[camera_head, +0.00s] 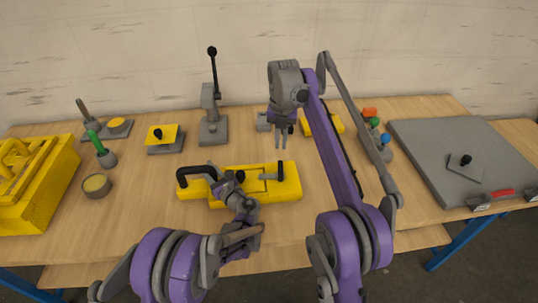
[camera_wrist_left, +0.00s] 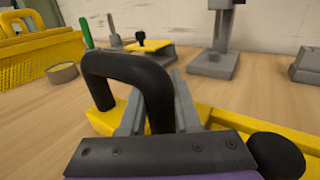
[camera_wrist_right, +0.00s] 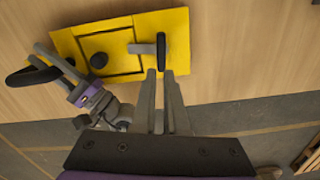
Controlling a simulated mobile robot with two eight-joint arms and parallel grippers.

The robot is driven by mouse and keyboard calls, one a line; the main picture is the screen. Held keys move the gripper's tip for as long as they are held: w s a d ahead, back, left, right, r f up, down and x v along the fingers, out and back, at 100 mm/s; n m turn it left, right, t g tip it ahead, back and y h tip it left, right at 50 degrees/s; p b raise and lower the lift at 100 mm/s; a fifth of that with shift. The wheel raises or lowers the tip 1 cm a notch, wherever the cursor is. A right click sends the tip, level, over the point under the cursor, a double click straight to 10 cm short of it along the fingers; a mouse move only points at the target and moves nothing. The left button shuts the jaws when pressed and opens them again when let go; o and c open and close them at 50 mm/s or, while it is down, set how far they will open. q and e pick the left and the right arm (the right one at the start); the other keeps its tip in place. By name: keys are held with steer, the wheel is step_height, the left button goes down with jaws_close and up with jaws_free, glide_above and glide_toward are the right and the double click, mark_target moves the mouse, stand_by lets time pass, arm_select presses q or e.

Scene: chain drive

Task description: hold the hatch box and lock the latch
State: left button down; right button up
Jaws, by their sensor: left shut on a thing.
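The yellow hatch box (camera_head: 255,188) lies on the table in the middle of the head view. My left gripper (camera_head: 214,174) is shut on its black arched handle (camera_wrist_left: 112,66), at the box's left end. The hatch panel (camera_wrist_right: 112,62) has a round black knob (camera_wrist_right: 98,60). Right of it is the latch, a grey bar (camera_wrist_right: 141,48) with an upright black grip (camera_wrist_right: 161,47). The bar points left and appears to lie over the panel's right edge. My right gripper (camera_head: 283,147) is open and empty, above and apart from the latch.
A lever stand (camera_head: 213,125) and a yellow-topped block (camera_head: 162,136) stand behind the box. A yellow crate (camera_head: 35,190) and a round tin (camera_head: 96,186) are left. A grey panel (camera_head: 440,145) lies right. Bare table surrounds the box's front.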

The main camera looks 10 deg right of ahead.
mark_target(259, 172)
steer(key=m, duration=0.3)
steer(key=shift+w+a+f, duration=0.1)
steer(key=shift+a+f, duration=0.15)
steer(key=shift+a, duration=0.15)
jaws_close()
steer(key=a+f+m+t, duration=0.2)
steer(key=a+m, duration=0.1)
steer(key=m, duration=1.3)
steer(key=a+f+m+t, duration=0.2)
steer(key=a+m, duration=0.2)
steer(key=m, duration=1.1)
steer(key=shift+m, duration=0.4)
steer(key=x, duration=0.6)
steer(key=s+x, duration=0.1)
steer(key=x, duration=0.2)
steer(key=shift+w+d+f, duration=0.1)
steer(key=shift+d+f, duration=0.3)
steer(key=shift+f, duration=0.1)
